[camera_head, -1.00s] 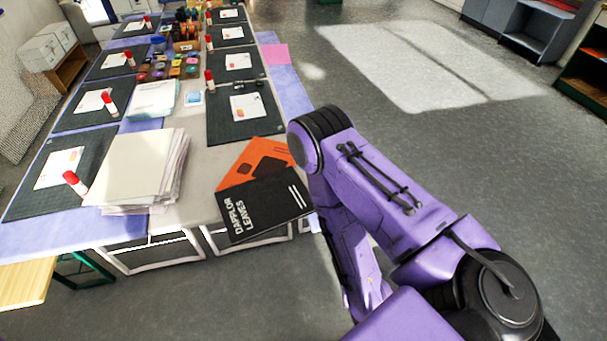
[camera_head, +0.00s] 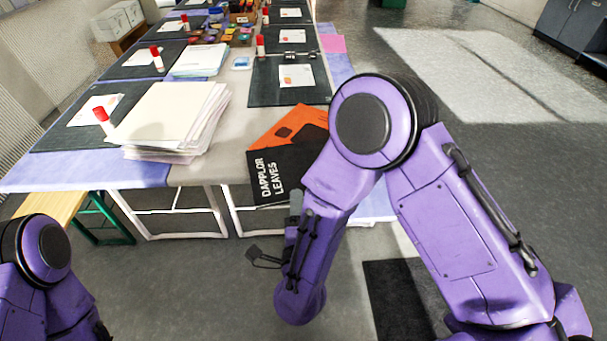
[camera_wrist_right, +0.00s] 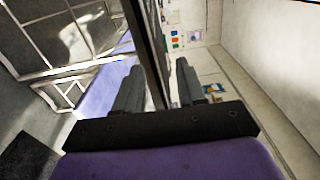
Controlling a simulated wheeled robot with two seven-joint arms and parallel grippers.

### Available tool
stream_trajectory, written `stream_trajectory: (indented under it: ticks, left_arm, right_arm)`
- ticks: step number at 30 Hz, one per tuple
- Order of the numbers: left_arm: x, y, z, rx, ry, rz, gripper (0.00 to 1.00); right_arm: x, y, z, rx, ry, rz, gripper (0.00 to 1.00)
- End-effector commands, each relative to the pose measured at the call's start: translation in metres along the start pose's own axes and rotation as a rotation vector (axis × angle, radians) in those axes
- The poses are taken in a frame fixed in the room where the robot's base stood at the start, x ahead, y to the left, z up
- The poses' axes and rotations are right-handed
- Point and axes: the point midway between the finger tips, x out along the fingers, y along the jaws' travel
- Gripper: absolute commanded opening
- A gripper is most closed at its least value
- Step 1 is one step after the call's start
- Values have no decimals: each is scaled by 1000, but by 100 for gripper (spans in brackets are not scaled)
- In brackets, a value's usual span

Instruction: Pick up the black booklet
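The black booklet (camera_head: 288,163), with white lettering reading "DAPPLOR LEAVES", lies at the near right corner of the long table, sticking out past its front edge. It partly covers an orange booklet (camera_head: 284,121). My right forearm hides its right side. My right gripper (camera_head: 296,198) is at its front edge, with one grey finger showing there. In the right wrist view a dark thin slab, seemingly the booklet edge-on (camera_wrist_right: 147,40), runs between the two spread fingers of the gripper (camera_wrist_right: 156,66). A gap shows beside it. My left arm shows at lower left, its gripper out of frame.
A stack of pale paper (camera_head: 165,118) stands left of the booklets, near a red-capped glue stick (camera_head: 102,118). Dark mats (camera_head: 262,82) with cards line the table. White table legs (camera_head: 222,212) stand below the front edge. Grey floor is open at right.

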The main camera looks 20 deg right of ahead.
Motion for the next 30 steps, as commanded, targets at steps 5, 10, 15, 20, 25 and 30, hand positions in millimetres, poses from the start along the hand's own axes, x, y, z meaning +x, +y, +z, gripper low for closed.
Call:
stream_trajectory:
  ticks: [5,10,15,20,25,30]
  left_arm:
    - [-4,0,-2,0,0,0,0]
    - [-10,-1,-4,0,0,0,0]
    - [-11,-1,-4,0,0,0,0]
    - [-10,-1,-4,0,0,0,0]
    - [-10,-1,-4,0,0,0,0]
    - [-10,-1,-4,0,0,0,0]
  right_arm:
    - [22,-1,-2,-2,1,2,39]
    - [53,2,-7,-5,3,3,39]
    - [70,4,-6,-6,-1,3,39]
    - [70,4,-6,-7,-2,3,39]
    - [70,4,-6,-7,-1,3,0]
    - [70,4,-6,-7,-1,3,0]
